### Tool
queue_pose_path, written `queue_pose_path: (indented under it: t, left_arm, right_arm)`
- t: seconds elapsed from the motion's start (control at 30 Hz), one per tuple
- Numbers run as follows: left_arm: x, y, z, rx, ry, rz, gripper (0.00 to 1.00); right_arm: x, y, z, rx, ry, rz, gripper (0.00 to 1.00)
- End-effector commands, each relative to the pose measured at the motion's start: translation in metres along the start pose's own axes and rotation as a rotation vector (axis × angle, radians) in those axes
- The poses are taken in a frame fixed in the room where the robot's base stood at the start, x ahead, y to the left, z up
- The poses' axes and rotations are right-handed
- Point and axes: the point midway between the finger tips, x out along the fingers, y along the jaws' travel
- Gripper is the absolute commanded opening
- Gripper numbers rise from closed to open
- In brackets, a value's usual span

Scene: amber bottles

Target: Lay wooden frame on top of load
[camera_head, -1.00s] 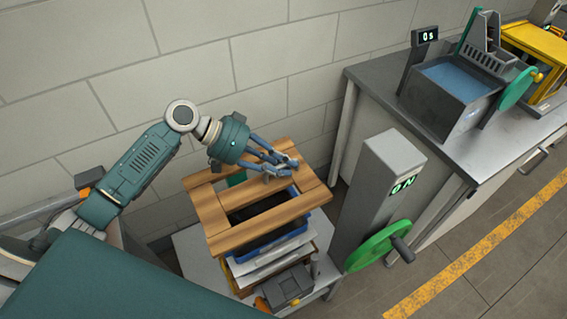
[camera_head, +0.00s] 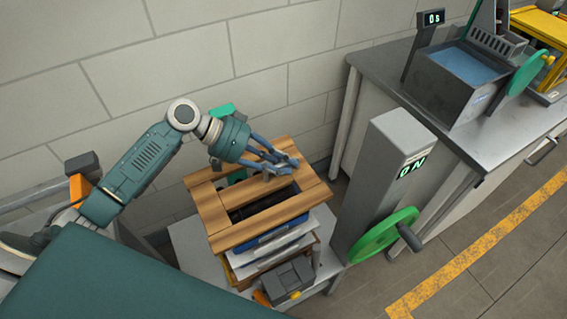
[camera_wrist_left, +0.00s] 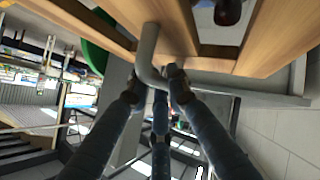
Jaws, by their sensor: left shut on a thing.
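The wooden frame (camera_head: 213,212) is a flat rectangle of planks with an open middle, lying level over the load. In the head view, the load is a stack with a blue layer (camera_head: 262,241) and pale sheets (camera_head: 270,259) below it. The frame hides its top, and I cannot tell if the frame touches it. My left gripper (camera_head: 284,165) is shut at the frame's far right side. In the left wrist view, its fingertips (camera_wrist_left: 158,76) close around a grey bent bar (camera_wrist_left: 148,48) beside the frame's planks (camera_wrist_left: 270,35). My right gripper is not in view.
The stack stands on a grey table (camera_head: 187,245) near the wall. A grey column (camera_head: 380,185) with a lit display and green handwheel (camera_head: 372,240) stands close on the right. A dark grey device (camera_head: 290,278) sits at the stack's front. A metal bench (camera_head: 440,130) stands farther right.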

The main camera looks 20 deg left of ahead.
Motion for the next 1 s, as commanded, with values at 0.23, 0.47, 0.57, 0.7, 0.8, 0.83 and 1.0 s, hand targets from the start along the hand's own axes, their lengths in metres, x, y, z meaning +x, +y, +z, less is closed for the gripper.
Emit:
queue_pose_path:
  t: [0.23,0.47,0.57,0.7,0.8,0.83,1.0]
  left_arm:
    - [0.001,-0.001,0.0,0.001,0.002,0.001,0.0]
    - [0.003,-0.003,0.003,0.001,0.002,0.001,0.0]
    - [0.004,-0.004,0.004,0.001,0.002,0.001,0.0]
    - [0.006,-0.006,0.005,0.001,0.002,0.001,0.0]
    - [0.007,-0.007,0.006,0.001,0.002,0.001,0.0]
    - [0.007,-0.007,0.007,0.001,0.002,0.001,0.0]
    - [0.009,-0.009,0.009,0.001,0.002,0.001,0.0]
  right_arm:
    - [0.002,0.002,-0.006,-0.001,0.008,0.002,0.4]
    - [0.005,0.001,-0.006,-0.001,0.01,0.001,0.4]
    - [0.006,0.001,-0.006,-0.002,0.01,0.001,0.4]
    - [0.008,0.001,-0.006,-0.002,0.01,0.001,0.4]
    - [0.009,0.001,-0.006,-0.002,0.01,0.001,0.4]
    - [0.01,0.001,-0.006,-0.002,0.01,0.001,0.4]
    - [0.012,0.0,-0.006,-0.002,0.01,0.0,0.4]
